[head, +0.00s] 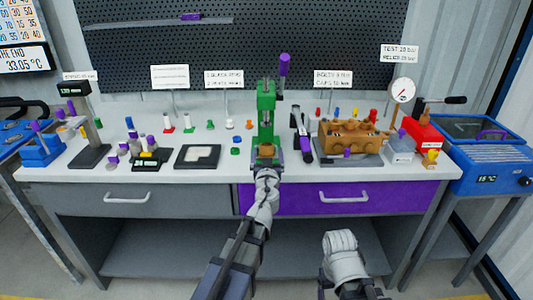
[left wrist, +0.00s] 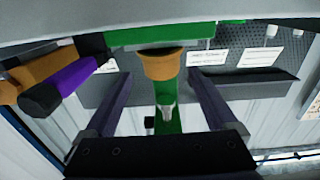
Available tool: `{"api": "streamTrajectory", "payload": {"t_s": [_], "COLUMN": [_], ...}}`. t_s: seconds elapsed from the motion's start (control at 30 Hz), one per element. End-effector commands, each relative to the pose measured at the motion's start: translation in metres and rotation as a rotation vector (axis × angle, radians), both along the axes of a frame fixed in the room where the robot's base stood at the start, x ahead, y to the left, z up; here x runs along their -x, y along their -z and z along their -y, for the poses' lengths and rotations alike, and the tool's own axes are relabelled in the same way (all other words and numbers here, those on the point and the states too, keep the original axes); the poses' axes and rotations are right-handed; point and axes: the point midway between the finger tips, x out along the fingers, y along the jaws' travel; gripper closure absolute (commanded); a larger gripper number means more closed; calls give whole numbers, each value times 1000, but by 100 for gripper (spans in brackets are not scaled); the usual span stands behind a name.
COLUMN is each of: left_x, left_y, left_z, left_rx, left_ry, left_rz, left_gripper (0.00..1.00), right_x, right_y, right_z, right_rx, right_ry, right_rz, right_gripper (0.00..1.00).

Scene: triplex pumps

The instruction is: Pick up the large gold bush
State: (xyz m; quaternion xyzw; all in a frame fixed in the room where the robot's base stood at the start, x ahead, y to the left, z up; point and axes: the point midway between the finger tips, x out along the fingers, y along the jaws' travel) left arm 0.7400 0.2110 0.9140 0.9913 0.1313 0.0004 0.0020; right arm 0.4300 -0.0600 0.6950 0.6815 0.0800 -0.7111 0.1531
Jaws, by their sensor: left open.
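The large gold bush (head: 266,150) is a short gold ring-like cylinder at the foot of the green arbor press on the bench. It also shows in the left wrist view (left wrist: 161,64), where the picture is upside down and the bush touches the press's green base. My left gripper (head: 267,166) is at the front of the press. In the left wrist view my left gripper (left wrist: 160,78) is open, its two dark fingers on either side of the bush with gaps on both sides. My right arm's pale wrist shows low in the head view; its jaws do not show.
The green press (head: 265,110) has a purple-topped handle. A dark flat tray (head: 198,157) lies left, a purple-and-black tool (head: 302,140) right, and a brown block with gold parts (head: 352,138) further right. The purple drawer (head: 320,198) is below. Bench space left of the press is partly clear.

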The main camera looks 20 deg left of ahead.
Motion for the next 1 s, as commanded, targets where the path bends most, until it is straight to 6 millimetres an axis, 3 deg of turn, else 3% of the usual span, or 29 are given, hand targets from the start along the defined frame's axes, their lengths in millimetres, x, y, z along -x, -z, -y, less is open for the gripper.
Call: {"api": "streamTrajectory", "payload": {"t_s": [0.23, 0.5, 1.0], "left_x": [-37, -38, -38], "left_y": [1, 2, 2], "left_z": [-12, -13, -13], "left_rx": [0, 0, 0], "left_ry": [-1, -1, -1], "left_rz": [0, 0, 0], "left_gripper": [9, 10, 66], "right_x": [0, 0, 0], "right_y": [2, 2, 2], "right_z": [0, 0, 0], "right_rx": [0, 0, 0], "right_ry": [0, 0, 0], "right_rz": [0, 0, 0], "right_gripper": [24, 24, 24]}}
